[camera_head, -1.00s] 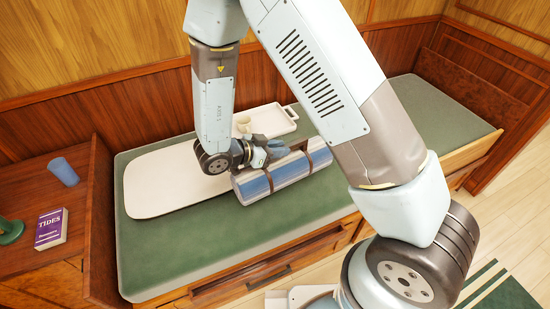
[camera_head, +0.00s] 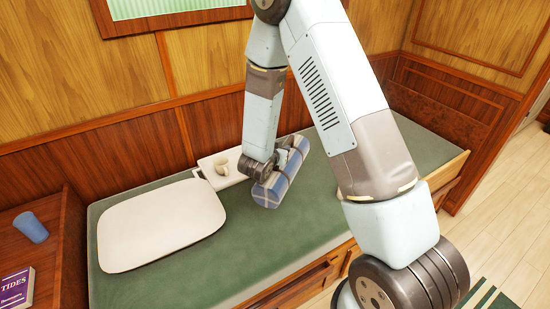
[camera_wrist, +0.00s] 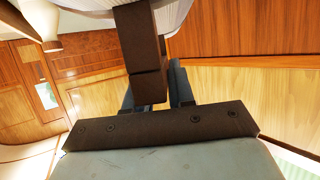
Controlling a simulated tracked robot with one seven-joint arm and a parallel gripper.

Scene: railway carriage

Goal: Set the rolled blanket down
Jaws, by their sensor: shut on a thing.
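The rolled blanket (camera_head: 285,181), a blue plaid roll, is at the green bunk (camera_head: 250,245), to the right of the white tray. It lies slantwise, with its near end toward the bunk's front edge. My gripper (camera_head: 281,157) is at its upper side, partly hidden by my own wrist. In the wrist view my two blue-grey fingers are shut on a brown strap (camera_wrist: 147,82) of the blanket, and the pale roll (camera_wrist: 178,14) shows at the top edge. I cannot tell whether the blanket touches the bunk or hangs just above it.
A white tray (camera_head: 208,166) with a small cup (camera_head: 223,166) stands close to the blanket's left. A cream pillow (camera_head: 160,225) fills the bunk's left part. A blue cup (camera_head: 31,227) and purple book (camera_head: 16,288) sit on the side table. Green mattress is clear in front.

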